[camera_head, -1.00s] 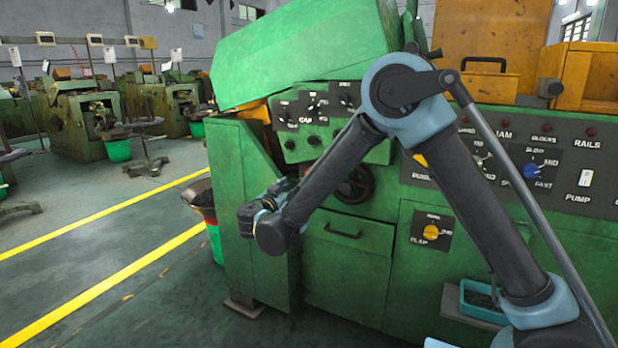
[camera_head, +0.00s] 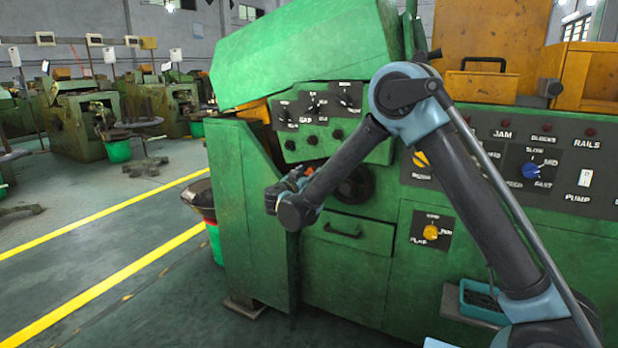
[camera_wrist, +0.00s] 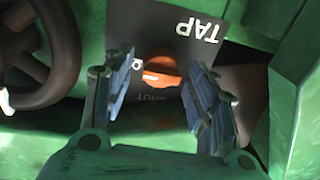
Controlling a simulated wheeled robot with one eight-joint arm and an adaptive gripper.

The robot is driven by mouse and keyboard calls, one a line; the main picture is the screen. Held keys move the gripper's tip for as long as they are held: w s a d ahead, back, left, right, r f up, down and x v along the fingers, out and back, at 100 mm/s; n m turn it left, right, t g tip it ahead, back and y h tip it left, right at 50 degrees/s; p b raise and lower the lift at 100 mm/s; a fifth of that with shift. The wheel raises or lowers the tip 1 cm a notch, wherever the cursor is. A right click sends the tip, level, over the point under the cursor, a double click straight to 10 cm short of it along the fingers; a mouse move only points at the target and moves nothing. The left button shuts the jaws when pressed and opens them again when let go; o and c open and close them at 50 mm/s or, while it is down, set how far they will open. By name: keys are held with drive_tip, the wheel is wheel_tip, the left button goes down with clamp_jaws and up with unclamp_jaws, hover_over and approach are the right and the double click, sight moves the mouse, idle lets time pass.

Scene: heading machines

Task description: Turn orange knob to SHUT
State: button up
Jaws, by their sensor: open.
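The orange knob (camera_wrist: 162,70) is in the wrist view on a dark plate (camera_wrist: 225,35) marked TAP, which appears upside down. Smaller lettering below the knob is too faint to read surely. My gripper (camera_wrist: 162,84) is open, with one finger on each side of the knob in the picture. I see no clear contact, and cannot tell how deep the fingers reach. In the head view my gripper (camera_head: 288,183) is at the left part of the green machine, where my arm and wrist hide most of the knob and its plate.
A dark handwheel (camera_head: 355,184) is close beside the gripper; it also shows in the wrist view (camera_wrist: 50,75). A green panel (camera_wrist: 298,95) stands at the other side. A blue knob (camera_head: 531,171) is farther right.

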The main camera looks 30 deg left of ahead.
drive_tip(key=shift+c, duration=0.4)
drive_tip(key=c, duration=0.9)
drive_tip(key=shift+c, duration=0.2)
drive_tip(key=shift+a+n+g+h, duration=0.1)
drive_tip(key=shift+n+g+h, duration=0.1)
drive_tip(key=shift+n, duration=2.6)
drive_tip(key=shift+a+n+g+h, duration=0.1)
drive_tip(key=shift+a+n+h, duration=0.1)
drive_tip(key=shift+n, duration=2.6)
drive_tip(key=shift+a+n+g+h, duration=0.1)
drive_tip(key=shift+n+h, duration=0.1)
drive_tip(key=shift+n, duration=2.6)
drive_tip(key=o, duration=1)
drive_tip(key=shift+d, duration=0.1)
